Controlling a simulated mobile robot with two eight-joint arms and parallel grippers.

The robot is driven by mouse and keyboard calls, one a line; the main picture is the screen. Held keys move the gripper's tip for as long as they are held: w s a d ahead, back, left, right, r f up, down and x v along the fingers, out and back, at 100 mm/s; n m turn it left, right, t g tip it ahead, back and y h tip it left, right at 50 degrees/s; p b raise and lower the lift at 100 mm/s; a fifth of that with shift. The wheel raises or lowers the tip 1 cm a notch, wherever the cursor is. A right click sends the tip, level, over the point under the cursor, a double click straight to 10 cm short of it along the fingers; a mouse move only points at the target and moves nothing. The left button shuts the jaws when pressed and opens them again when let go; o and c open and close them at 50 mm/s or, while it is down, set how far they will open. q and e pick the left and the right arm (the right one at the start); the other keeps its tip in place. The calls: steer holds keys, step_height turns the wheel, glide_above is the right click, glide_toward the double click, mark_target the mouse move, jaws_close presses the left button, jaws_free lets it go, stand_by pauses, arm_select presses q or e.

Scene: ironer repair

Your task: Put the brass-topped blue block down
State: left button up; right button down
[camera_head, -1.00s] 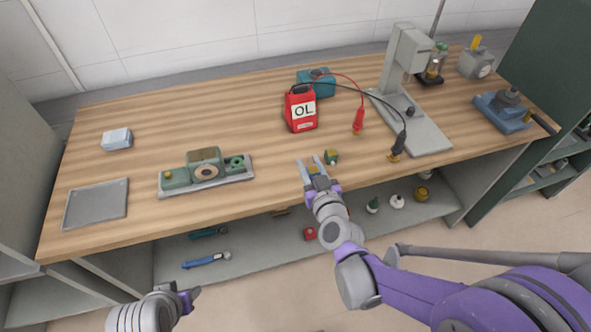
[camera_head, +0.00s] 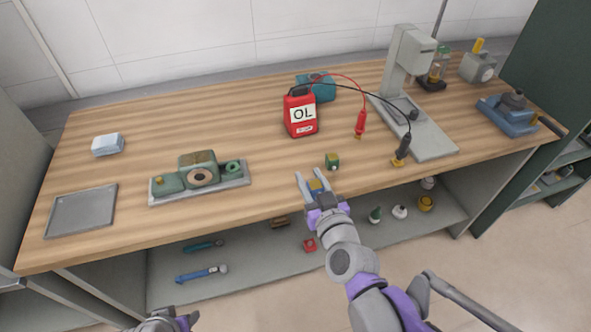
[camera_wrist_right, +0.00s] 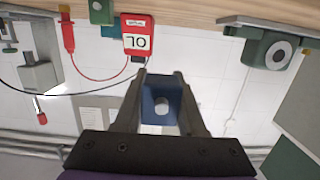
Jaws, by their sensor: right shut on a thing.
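The brass-topped blue block (camera_head: 317,185) is between the fingers of my right gripper (camera_head: 311,182), which is shut on it. In the head view it shows over the front edge of the workbench; its height above the wood is hard to tell. In the right wrist view the blue block (camera_wrist_right: 162,106) sits between the two dark fingers, with a round pale spot on its face. My left gripper (camera_head: 186,321) barely shows at the bottom edge of the head view, and its jaws cannot be made out.
A small green block (camera_head: 332,161) stands just beyond my right gripper. Behind it are a red OL meter (camera_head: 300,113) with leads and a grey press stand (camera_head: 420,130). A green assembly (camera_head: 200,178) and an empty grey tray (camera_head: 80,211) are left. Bare wood (camera_head: 250,140) lies between.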

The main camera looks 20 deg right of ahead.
mark_target(293, 165)
steer(key=w+f, duration=0.2)
steer(key=w, duration=0.1)
steer(key=w+f+b, duration=0.1)
steer(key=w+f, duration=0.1)
steer(key=w, duration=0.2)
steer(key=w+f, duration=0.2)
steer(key=w, duration=0.2)
steer(key=shift+w+a, duration=0.15)
steer(key=shift+w, duration=0.05)
steer(key=shift+w+f+b, duration=0.15)
steer(key=shift+w+f, duration=0.25)
steer(key=shift+w, duration=0.2)
steer(key=shift+w+f+b, duration=0.15)
steer(key=shift+w+f, duration=0.2)
steer(key=shift+w, duration=0.25)
steer(key=shift+f, duration=0.1)
steer(key=shift+f, duration=0.2)
steer(key=c, duration=0.5)
jaws_free()
steer(key=shift+r, duration=0.1)
